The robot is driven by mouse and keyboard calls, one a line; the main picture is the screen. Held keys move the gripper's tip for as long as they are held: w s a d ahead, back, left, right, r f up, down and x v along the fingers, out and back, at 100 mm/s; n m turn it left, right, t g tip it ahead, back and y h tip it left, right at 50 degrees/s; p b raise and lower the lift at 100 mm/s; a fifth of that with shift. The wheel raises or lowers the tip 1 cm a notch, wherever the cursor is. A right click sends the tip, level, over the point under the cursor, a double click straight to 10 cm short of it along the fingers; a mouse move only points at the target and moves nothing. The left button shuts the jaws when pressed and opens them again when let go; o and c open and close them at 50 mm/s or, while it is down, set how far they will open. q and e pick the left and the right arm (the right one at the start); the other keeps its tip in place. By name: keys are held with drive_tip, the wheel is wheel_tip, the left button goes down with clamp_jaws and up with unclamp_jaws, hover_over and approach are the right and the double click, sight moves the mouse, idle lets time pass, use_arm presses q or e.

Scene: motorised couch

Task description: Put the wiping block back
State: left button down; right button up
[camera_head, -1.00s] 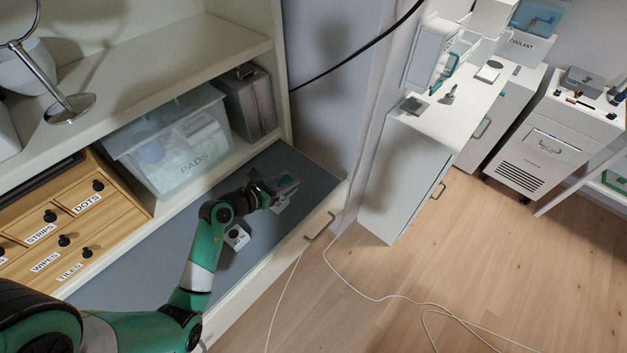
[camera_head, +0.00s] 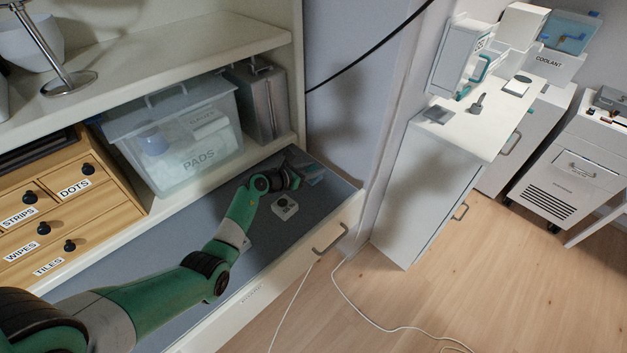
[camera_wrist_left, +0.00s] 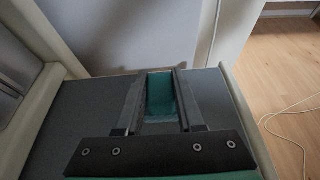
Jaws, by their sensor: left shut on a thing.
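The wiping block is a small teal piece with a grey-blue underside. In the left wrist view the block (camera_wrist_left: 160,95) sits between the two fingers of my left gripper (camera_wrist_left: 157,100), which is shut on it. I cannot tell whether the block touches the grey drawer floor. My right gripper is not in view.
A clear PADS bin (camera_head: 180,150) and a grey metal case (camera_head: 262,102) stand on the shelf behind. The drawer front has a handle (camera_head: 330,240). A white cabinet (camera_head: 425,190) stands to the right.

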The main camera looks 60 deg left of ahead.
use_arm(q)
wheel_tip(320, 180, down, 4)
drive_tip(key=shift+r+b, duration=0.15)
drive_tip(key=shift+b, duration=1.1)
drive_tip(key=shift+w+r, duration=0.1)
drive_tip(key=shift+r, duration=0.05)
drive_tip(key=c, duration=0.5)
unclamp_jaws()
